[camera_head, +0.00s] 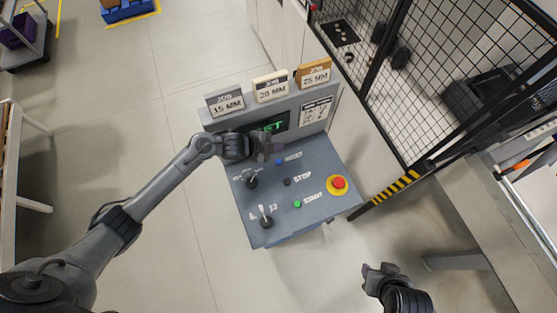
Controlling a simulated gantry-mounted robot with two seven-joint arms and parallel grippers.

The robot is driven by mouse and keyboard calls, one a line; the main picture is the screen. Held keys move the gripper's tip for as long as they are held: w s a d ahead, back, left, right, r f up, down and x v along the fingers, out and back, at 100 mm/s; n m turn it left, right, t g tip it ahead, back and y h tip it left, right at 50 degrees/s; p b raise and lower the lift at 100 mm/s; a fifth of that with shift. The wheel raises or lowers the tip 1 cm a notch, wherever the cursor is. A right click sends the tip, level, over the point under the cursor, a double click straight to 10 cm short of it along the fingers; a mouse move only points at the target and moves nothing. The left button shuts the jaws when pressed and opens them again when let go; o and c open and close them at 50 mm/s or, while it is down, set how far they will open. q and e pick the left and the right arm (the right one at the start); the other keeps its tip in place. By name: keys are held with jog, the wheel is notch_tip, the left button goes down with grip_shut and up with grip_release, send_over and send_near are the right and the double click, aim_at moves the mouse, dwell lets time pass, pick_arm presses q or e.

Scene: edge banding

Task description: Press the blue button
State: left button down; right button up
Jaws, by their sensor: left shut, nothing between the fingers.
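The blue button (279,162) is a small round button on the sloped grey control panel (322,172), next to the RESET label. My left gripper (277,149) reaches over the upper part of the panel from the left. It is shut and empty, with its fingertips close above the blue button in the picture. I cannot tell whether they touch it. The button is at least partly visible just below the fingers. My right gripper (380,270) is low at the right, away from the panel, and whether it is open or shut is unclear.
The panel also bears a black STOP button (287,182), a green START button (297,204), a red emergency stop (338,183) and two dark switches. A screen (268,128), partly hidden by my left gripper, and millimetre-marked blocks stand behind. A black mesh fence (440,70) is at right.

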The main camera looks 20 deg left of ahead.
dwell(0.3)
pick_arm(q)
jog(key=shift+f, duration=0.1)
jog(key=b, duration=0.6)
send_over(277, 163)
notch_tip(277, 163, down, 6)
jog(key=shift+a+f, duration=0.15)
jog(key=shift+f, duration=0.05)
jog(key=shift+f+b, duration=1)
jog(key=shift+f, duration=0.05)
jog(key=shift+f, duration=0.1)
dwell(0.8)
